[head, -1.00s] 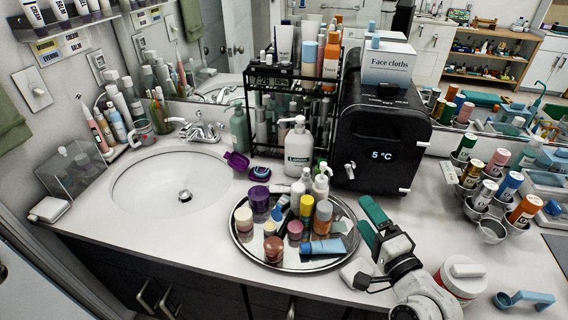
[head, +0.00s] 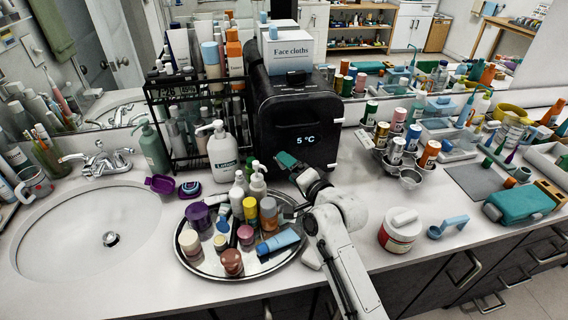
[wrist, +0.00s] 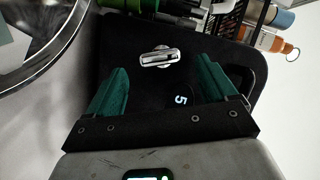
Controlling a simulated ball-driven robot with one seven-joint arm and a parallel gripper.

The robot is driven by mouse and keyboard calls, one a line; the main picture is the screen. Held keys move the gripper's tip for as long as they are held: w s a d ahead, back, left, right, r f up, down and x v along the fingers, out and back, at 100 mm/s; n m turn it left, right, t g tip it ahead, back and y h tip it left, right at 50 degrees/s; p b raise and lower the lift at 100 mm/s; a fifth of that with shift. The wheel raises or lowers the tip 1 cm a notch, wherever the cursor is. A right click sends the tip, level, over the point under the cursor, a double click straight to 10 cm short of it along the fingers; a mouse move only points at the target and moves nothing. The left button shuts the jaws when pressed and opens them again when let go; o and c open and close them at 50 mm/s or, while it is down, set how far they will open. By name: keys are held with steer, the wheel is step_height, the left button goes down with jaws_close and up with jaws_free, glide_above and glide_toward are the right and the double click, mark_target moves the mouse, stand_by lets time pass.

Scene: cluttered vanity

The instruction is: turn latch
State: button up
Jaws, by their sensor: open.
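The black mini fridge (head: 315,120) stands on the counter with a lit "5 °C" display on its front. Its silver latch (wrist: 160,58) shows in the wrist view, lying roughly crosswise in the picture on the dark front. In the head view the latch is hidden behind my gripper (head: 290,162), which is in front of the fridge's lower left. In the wrist view my gripper (wrist: 163,68) is open, its green fingers on either side of the latch's position. Nothing is held between them. I cannot tell whether a finger touches the latch.
A round tray (head: 215,268) of bottles and jars stands left of my arm. A lotion bottle (head: 223,158) and black rack (head: 160,120) are left of the fridge. Metal cups with tubes (head: 410,176) and a red-white jar (head: 399,232) stand right. A Face cloths box (head: 290,58) tops the fridge.

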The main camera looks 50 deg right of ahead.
steer(key=shift+x, duration=1.5)
steer(key=c, duration=1.1)
